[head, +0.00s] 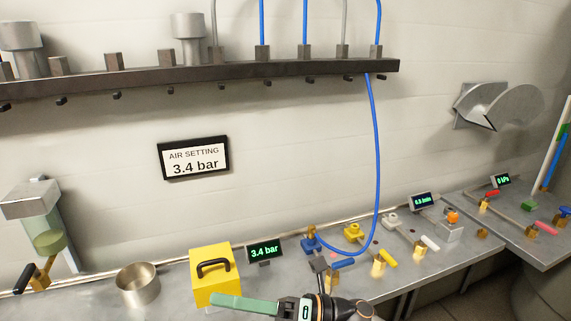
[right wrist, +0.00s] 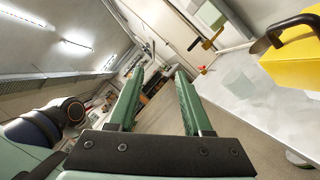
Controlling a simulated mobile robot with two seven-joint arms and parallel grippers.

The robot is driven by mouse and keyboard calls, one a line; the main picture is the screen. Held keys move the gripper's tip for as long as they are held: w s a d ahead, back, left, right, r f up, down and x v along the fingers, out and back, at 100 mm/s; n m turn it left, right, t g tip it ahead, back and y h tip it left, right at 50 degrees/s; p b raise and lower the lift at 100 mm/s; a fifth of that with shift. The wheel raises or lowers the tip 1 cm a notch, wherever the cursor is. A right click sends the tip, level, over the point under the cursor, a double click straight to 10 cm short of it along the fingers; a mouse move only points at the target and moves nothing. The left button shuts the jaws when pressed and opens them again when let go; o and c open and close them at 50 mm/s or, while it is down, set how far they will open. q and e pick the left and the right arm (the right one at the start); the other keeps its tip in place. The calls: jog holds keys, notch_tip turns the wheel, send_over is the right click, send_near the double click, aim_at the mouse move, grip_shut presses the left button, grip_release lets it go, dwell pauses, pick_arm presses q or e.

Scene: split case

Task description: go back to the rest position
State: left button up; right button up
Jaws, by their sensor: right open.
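My right gripper (head: 226,302) is at the bottom centre of the head view, in front of the bench and the yellow box (head: 215,272). One green finger shows there, pointing left and overlapping the lower edge of the box. In the right wrist view both green fingers of the gripper (right wrist: 160,75) stand apart with nothing between them. The yellow box also shows at the right edge of that view (right wrist: 300,58), beside the fingers and clear of them. My left gripper is in neither view.
A metal bench (head: 165,300) holds a round metal cup (head: 138,285), a 3.4 bar display (head: 265,251) and several small valves. A blue hose (head: 376,165) hangs from the dark wall rail (head: 200,78) to a brass fitting. A sign (head: 194,159) reads 3.4 bar.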

jog(key=w+d+f+m+t+h+p, duration=0.15)
jog(key=d+f+m+t+h, duration=0.5)
jog(key=m, duration=0.65)
jog(key=w+d+f+m+t+h+p, duration=0.1)
jog(key=w+d+f+m+t+h, duration=0.3)
jog(key=m+t, duration=0.75)
jog(key=s+d+f+m+g+h+p, duration=0.3)
jog(key=s+d+f+m+g+h, duration=0.5)
jog(key=s+d+f+m, duration=0.7)
jog(key=s+f+m, duration=0.1)
jog(key=s+f, duration=0.2)
jog(key=shift+s+f, duration=0.25)
jog(key=shift+s, duration=0.1)
jog(key=shift+m, duration=0.25)
